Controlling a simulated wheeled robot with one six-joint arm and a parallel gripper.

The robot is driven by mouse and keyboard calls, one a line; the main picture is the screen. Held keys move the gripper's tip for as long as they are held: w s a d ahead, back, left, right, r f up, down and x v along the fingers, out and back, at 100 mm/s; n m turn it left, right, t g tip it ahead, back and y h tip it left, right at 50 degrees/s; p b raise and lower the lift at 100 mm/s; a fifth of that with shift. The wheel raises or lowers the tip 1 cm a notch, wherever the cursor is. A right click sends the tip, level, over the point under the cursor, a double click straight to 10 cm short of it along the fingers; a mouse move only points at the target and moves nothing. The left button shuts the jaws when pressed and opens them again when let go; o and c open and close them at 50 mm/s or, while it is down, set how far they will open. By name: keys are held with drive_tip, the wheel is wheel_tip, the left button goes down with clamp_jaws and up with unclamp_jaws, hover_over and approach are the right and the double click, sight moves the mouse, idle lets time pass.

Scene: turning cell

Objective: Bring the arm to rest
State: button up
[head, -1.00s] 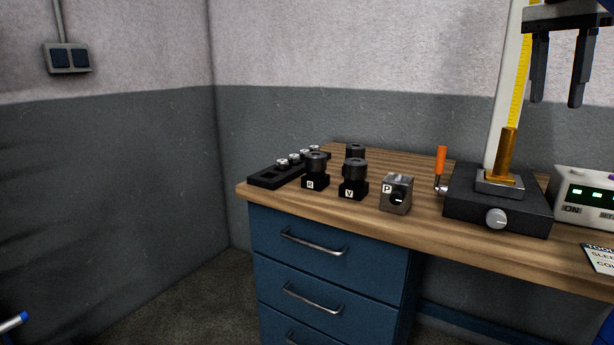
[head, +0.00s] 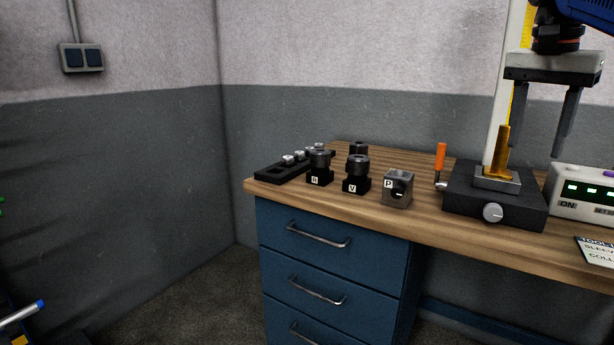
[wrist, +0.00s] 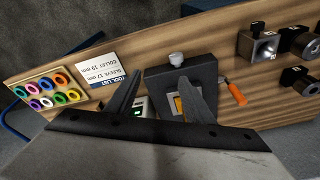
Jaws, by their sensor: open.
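My gripper (head: 542,122) is at the upper right of the head view, in the air above the bench. Its two dark fingers point down, spread apart, with nothing between them. Behind and below it, the black fixture (head: 500,203) with a silver knob and an upright brass-coloured post (head: 501,150) stands on the wooden bench (head: 420,212). In the wrist view, the fingers (wrist: 157,98) are apart and partly cover the fixture (wrist: 180,75).
Black holders marked R (head: 319,168) and V (head: 356,176), a grey block marked P (head: 397,189) and a black rack (head: 284,170) stand on the left bench. An orange-handled tool (head: 440,158) and a display box (head: 583,195) flank the fixture. Coloured rings (wrist: 62,80) lie in a tray.

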drive_tip(key=s+a+f+n+t, duration=0.1)
drive_tip(key=s+a+f+n, duration=0.2)
drive_tip(key=f, duration=0.9)
drive_tip(key=s+a+f+n+t+y, duration=0.1)
drive_tip(key=s+a+f+n, duration=0.3)
drive_tip(key=f, duration=0.8)
drive_tip(key=s+a+f+n+t, duration=0.1)
drive_tip(key=s+a+f+n, duration=0.3)
drive_tip(key=s+f, duration=0.3)
wheel_tip(320, 180, down, 5)
drive_tip(key=shift+s+a+f+y, duration=0.2)
drive_tip(key=shift+a+y, duration=0.1)
drive_tip(key=shift+a, duration=0.5)
